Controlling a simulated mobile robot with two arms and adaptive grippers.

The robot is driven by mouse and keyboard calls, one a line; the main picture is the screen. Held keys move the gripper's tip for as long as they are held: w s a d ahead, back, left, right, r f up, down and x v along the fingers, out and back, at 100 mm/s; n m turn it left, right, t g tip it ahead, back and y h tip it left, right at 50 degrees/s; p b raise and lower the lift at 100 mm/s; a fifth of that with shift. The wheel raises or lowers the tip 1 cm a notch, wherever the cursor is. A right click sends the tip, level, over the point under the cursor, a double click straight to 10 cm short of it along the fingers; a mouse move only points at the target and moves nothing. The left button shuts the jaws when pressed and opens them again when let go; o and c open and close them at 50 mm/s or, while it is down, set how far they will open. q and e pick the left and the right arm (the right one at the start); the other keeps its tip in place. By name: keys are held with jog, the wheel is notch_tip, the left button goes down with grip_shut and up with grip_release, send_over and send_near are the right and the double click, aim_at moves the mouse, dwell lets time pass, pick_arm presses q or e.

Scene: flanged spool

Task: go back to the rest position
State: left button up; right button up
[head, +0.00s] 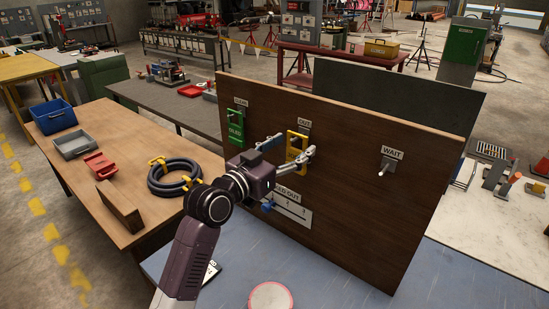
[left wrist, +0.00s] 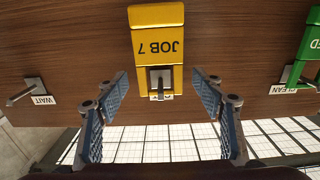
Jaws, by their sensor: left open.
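My left gripper (head: 292,150) is in front of the upright brown board (head: 350,215), at the yellow tag (head: 302,140). In the left wrist view, its two blue-padded fingers are spread apart (left wrist: 161,88). The yellow tag (left wrist: 157,48), marked JOB 7, hangs on a peg between and beyond them. I see no finger closed on the tag, and cannot tell whether any finger touches it. In the head view the gripper partly covers the tag. My right gripper is in neither view.
A green tag (head: 236,130) hangs left on the board, by the CLEAN label. The WAIT peg (head: 389,167) is bare. A round pale piece with a red rim (head: 270,297) is on the blue surface (head: 325,285). A wooden table (head: 150,215) with a black hose coil (head: 175,177) stands left.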

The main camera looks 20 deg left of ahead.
pick_arm(q)
jog(key=v, duration=0.9)
jog(key=s+f+g+y, duration=0.25)
jog(key=s+f, duration=0.25)
jog(key=f, duration=0.5)
jog(key=s+f+g+y, duration=0.1)
jog(key=s+f+g, duration=0.2)
jog(key=s+f, duration=0.55)
jog(key=s+a+f+n+g+y, duration=0.25)
jog(key=s+f+g, duration=0.55)
jog(key=s+f, duration=0.95)
notch_tip(320, 180, down, 25)
jog(key=s+b, duration=0.2)
jog(key=b, duration=0.1)
jog(key=s+a+f+g+b, duration=0.1)
jog(key=s+f, duration=0.8)
jog(key=f, duration=0.2)
jog(key=s+a+f+g+b, duration=0.1)
jog(key=s+a+f+b, duration=0.1)
jog(key=s+f, duration=0.7)
notch_tip(320, 180, down, 2)
jog(key=shift+s+f+y+b, duration=0.15)
jog(key=shift+s+y+b, duration=0.15)
jog(key=shift+y, duration=0.1)
jog(key=shift+a+m, duration=0.1)
jog(key=shift+m, duration=0.15)
